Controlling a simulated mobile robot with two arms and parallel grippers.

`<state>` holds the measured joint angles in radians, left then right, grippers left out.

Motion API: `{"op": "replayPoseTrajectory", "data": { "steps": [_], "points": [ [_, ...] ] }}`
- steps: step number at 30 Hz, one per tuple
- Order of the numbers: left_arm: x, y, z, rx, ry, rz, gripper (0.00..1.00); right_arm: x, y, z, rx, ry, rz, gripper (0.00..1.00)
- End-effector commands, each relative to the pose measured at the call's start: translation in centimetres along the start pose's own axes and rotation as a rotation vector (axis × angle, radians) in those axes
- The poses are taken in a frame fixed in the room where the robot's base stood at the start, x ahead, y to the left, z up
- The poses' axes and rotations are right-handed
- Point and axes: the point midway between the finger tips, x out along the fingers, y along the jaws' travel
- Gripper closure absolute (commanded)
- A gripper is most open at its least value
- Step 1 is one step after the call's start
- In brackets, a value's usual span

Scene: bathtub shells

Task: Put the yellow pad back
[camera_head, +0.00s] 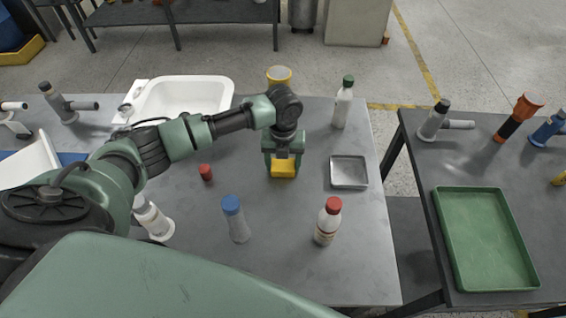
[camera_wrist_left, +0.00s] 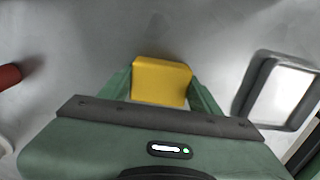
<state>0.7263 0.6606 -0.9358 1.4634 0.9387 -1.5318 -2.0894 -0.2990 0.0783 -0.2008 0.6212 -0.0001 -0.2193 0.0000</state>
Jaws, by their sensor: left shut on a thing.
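The yellow pad (camera_head: 283,168) is a small block between the fingers of my left gripper (camera_head: 283,160), near the middle of the grey table. In the left wrist view the yellow pad (camera_wrist_left: 161,82) sits between the two green fingers of my left gripper (camera_wrist_left: 160,95), which is shut on it. I cannot tell whether the pad touches the tabletop. A small square metal tray (camera_head: 349,172) lies to the right of the gripper, and it also shows in the left wrist view (camera_wrist_left: 284,92). It looks empty. My right gripper is not in view.
A white bottle with green cap (camera_head: 342,104), a red-capped bottle (camera_head: 327,222), a blue-capped bottle (camera_head: 235,220) and a red cap (camera_head: 206,172) stand around. A yellow-topped container (camera_head: 279,76) and a white basin (camera_head: 185,95) are behind. A green tray (camera_head: 484,240) lies on the right table.

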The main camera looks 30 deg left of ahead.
Motion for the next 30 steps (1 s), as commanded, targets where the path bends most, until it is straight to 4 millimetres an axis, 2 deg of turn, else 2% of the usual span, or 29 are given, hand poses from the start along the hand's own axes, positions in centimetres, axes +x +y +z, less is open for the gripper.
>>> {"op": "replayPoseTrajectory", "data": {
  "steps": [8, 9, 11, 23, 26, 30],
  "points": [
    [0.3, 0.0, 0.0, 0.0, 0.001, 0.0, 0.75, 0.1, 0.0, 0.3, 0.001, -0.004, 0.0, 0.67],
    [0.3, 0.0, 0.0, 0.0, 0.0, 0.0, 0.29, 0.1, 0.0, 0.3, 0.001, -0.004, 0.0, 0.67],
    [0.2, 0.0, 0.0, 0.0, 0.0, 0.0, 0.16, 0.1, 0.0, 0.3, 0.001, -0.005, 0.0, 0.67],
    [-0.4, 0.0, 0.0, 0.001, -0.001, 0.0, 0.16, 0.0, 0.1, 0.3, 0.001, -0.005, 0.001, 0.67],
    [-1.7, -0.1, 0.1, 0.001, -0.002, -0.002, 0.16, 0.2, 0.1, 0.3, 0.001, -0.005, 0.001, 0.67],
    [-4.7, -0.1, 0.2, 0.0, -0.004, -0.003, 0.16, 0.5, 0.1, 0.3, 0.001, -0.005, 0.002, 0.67]
  ]
}}
